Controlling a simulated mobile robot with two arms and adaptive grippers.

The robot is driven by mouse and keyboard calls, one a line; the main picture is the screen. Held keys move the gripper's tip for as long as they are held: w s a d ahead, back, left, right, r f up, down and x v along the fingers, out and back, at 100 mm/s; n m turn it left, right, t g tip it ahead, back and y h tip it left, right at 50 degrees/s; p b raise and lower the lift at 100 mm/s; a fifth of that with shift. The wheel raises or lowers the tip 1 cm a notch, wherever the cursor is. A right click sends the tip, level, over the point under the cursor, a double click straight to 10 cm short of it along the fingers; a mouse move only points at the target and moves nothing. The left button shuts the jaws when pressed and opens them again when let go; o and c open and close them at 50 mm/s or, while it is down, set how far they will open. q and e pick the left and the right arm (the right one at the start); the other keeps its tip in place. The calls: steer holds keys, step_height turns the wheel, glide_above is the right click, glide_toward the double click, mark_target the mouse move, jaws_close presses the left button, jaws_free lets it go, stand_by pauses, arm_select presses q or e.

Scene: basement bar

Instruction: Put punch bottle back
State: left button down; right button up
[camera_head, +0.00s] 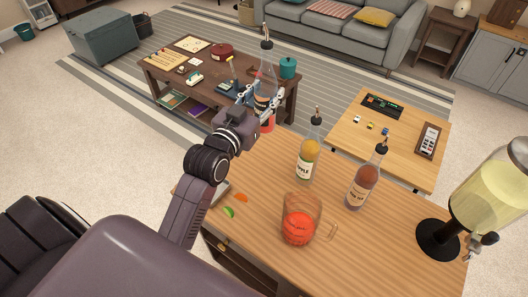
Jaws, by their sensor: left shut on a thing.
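My left gripper (262,101) is shut on a tall clear bottle (266,72) with a dark pourer, a dark label and a little red liquid at its bottom. The bottle is nearly upright at the far left end of the wooden bar counter (275,165). I cannot tell whether its base touches the counter. The fingers hide part of its middle. My right gripper is not in view.
A drink dispenser (490,200) with pale yellow liquid stands at the right end. An orange piece (241,198) and a green piece (229,212) lie near the left edge. Beyond are a dark low table (160,72), a light wood table (400,132) and a grey sofa (345,38).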

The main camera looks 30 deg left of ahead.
arm_select(q)
steer(key=w+a+r, duration=0.2)
steer(key=w+r, duration=0.1)
steer(key=r, duration=0.1)
step_height(320, 180, down, 20)
steer(key=shift+w+a+p, duration=0.15)
steer(key=shift+w+p, duration=0.05)
steer(key=shift+p, duration=0.2)
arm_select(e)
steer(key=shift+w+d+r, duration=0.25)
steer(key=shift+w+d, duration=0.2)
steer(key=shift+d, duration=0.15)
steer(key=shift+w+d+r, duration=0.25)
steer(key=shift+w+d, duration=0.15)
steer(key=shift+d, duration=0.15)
arm_select(q)
steer(key=shift+f, duration=0.15)
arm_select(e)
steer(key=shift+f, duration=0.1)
arm_select(q)
steer(key=c, duration=1.1)
jaws_free()
steer(key=shift+s+f, duration=0.1)
steer(key=shift+f, duration=0.05)
steer(key=shift+c, duration=0.2)
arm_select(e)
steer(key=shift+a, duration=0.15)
